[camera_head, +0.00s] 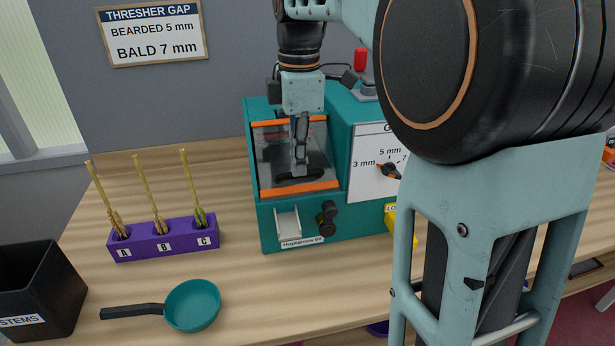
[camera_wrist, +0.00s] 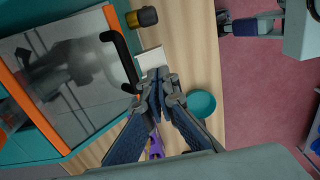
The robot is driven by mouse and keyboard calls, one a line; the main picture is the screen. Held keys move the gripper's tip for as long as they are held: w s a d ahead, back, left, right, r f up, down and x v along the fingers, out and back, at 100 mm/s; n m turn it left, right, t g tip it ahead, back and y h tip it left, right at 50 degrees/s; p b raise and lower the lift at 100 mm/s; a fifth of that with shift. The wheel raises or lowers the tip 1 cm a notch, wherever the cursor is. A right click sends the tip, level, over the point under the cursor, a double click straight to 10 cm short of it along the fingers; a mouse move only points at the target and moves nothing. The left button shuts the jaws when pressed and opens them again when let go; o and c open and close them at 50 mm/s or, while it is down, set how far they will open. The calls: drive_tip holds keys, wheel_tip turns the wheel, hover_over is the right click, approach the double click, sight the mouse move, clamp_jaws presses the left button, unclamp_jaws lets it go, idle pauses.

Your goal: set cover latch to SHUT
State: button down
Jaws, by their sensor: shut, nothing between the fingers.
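The teal thresher (camera_head: 270,222) stands on the table with a clear, orange-edged cover (camera_head: 265,160) lying down over its sloped front. A black handle (camera_wrist: 118,60) crosses the cover's lower edge. A black knob (camera_head: 326,217) sticks out of the front below the cover; it also shows in the wrist view (camera_wrist: 141,17). I cannot tell whether this knob is the cover latch, and no SHUT mark is readable. My gripper (camera_head: 299,170) is shut and empty in front of the cover, near the handle. Its fingertips meet in the wrist view (camera_wrist: 159,76); contact with the handle is unclear.
A white chute (camera_head: 287,222) is beside the knob. A yellow labelled piece (camera_head: 398,226) is partly behind my arm. A purple rack (camera_head: 163,245) with wheat ears, a teal pan (camera_head: 192,305) and a black bin (camera_head: 38,290) stand left.

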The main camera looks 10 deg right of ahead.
wheel_tip(320, 180, down, 9)
drive_tip(key=shift+a+r, duration=0.1)
drive_tip(key=d, duration=0.2)
drive_tip(key=d+f, duration=0.1)
drive_tip(key=d, duration=0.1)
drive_tip(key=shift+f, duration=0.1)
drive_tip(key=shift+d+r+p, duration=0.2)
drive_tip(key=shift+d+p, duration=0.4)
drive_tip(key=shift+d, duration=1.55)
wheel_tip(320, 180, up, 12)
drive_tip(key=d+p, duration=0.1)
drive_tip(key=p, duration=0.1)
drive_tip(key=shift+f, duration=0.2)
